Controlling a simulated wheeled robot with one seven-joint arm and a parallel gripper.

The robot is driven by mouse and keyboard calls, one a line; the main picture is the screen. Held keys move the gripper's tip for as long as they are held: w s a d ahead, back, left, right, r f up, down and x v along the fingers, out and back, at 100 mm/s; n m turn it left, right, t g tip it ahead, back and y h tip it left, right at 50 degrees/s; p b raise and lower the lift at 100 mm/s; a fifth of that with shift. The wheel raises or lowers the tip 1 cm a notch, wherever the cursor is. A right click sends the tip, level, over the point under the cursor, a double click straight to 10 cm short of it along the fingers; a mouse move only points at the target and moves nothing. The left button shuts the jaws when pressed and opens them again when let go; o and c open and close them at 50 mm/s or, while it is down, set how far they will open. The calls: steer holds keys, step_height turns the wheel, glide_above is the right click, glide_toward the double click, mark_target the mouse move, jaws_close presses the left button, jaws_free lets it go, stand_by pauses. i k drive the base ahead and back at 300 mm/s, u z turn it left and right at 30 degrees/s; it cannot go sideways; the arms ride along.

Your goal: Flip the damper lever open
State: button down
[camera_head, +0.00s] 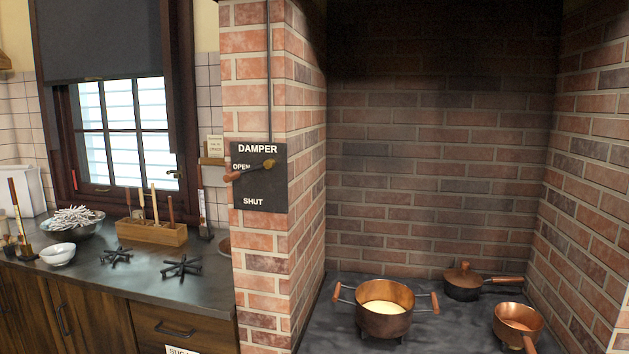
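The damper plate (272,192) is a dark panel on the front of the brick pillar, with "DAMPER" at its top, "OPEN" at its left and "SHUT" near its bottom. The damper lever (250,170) turns on a brass-coloured pivot (269,164) right of the plate's middle. Its wooden handle (231,177) points left and slightly down, just under the word "OPEN", and reaches past the plate's left edge. A thin rod (268,80) runs up the pillar from the plate. My gripper is not in view.
A brick hearth right of the pillar holds a two-handled copper pot (384,325), a lidded pan (464,282) and a copper saucepan (517,318). Left of the pillar, a dark counter (140,285) carries bowls, trivets and a wooden utensil box (152,234) below a window.

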mark_target(269, 163)
steer(key=u, duration=0.05)
steer(key=i, duration=1.2)
steer(key=u, duration=0.9)
